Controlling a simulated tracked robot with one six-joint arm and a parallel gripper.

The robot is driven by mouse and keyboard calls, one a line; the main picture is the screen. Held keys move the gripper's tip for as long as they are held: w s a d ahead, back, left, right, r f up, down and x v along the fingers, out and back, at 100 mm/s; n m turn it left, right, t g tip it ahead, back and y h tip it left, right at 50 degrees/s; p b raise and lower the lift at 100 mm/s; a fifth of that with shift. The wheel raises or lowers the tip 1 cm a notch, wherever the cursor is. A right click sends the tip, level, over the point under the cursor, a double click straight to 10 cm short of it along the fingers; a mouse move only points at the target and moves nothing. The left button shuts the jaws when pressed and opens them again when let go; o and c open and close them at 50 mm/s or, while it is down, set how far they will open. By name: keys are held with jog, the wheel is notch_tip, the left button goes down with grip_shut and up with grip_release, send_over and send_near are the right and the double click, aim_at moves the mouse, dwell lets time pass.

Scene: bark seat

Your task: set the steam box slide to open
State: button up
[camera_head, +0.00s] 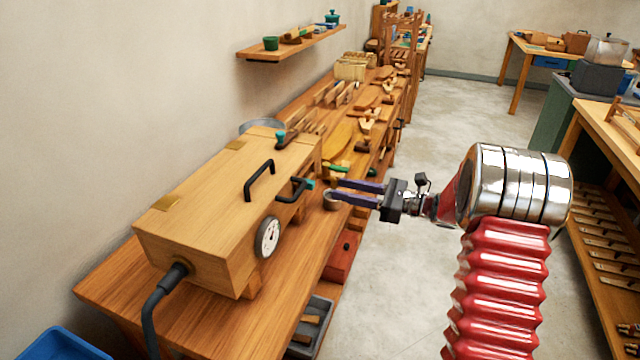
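The steam box (205,205) is a long wooden box on the bench at the left, with its lid down. A black handle (259,178) stands on its lid edge and a round dial gauge (268,237) is on its front. A second black handle (291,190) is on the front side, with a small teal piece (309,184) at its far end. A teal knob (281,137) sits near the box's far end. I cannot tell which part is the slide, or its setting. My gripper (336,190) is open and empty, its purple fingers pointing left, just right of the teal piece.
A dark hose (160,297) leaves the box's near end. The workbench (195,324) runs away along the wall, crowded with wooden parts and tools beyond the box. A wall shelf (293,45) hangs above. The floor (450,110) to the right is clear.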

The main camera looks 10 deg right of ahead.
aim_at(314, 183)
jog(key=x, duration=0.8)
jog(key=shift+w+a, duration=0.2)
jog(key=shift+a, duration=0.1)
jog(key=shift+c, duration=0.5)
grip_shut()
